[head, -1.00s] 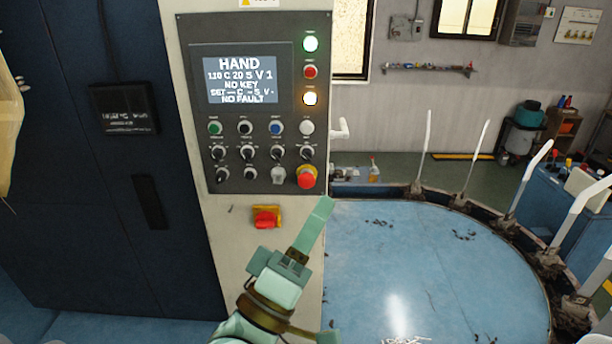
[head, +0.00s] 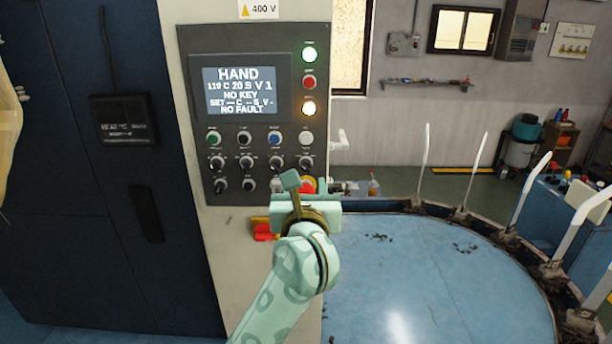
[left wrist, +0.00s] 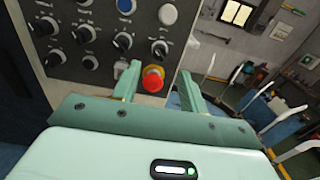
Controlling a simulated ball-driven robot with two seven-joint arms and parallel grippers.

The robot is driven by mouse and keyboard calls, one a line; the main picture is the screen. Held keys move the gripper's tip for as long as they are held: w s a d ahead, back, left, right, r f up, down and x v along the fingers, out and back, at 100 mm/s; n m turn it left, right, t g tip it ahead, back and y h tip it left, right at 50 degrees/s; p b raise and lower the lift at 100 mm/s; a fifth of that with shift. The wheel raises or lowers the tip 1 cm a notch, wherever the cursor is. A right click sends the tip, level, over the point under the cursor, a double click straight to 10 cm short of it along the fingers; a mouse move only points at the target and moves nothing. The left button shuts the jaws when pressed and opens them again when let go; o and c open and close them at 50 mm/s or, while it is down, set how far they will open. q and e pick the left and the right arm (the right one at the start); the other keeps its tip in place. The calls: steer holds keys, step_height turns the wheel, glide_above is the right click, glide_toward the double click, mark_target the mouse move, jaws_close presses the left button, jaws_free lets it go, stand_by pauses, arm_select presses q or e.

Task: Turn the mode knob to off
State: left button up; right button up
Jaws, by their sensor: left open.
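The control panel (head: 240,60) stands upright on the pale cabinet. Its display (head: 238,92) reads HAND. Several black rotary knobs sit in two rows below the buttons, one of them the knob (head: 246,163). Their labels are too small to read, so I cannot tell which is the mode knob. My left gripper (head: 300,192) is open and empty before the panel's lower right corner. In the left wrist view the red stop button (left wrist: 153,80) shows between its fingers (left wrist: 159,75), and a black knob (left wrist: 160,49) shows just above. My right gripper is not in view.
A red switch on a yellow plate (head: 263,231) sits below the panel, beside my left wrist. A blue round table (head: 420,270) with white upright arms fills the right. A dark blue cabinet (head: 80,230) stands at the left.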

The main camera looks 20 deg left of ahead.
mark_target(306, 169)
arm_select(q)
steer(key=b+x, duration=0.2)
steer(key=x, duration=0.5)
steer(key=shift+w, duration=0.1)
jaws_close()
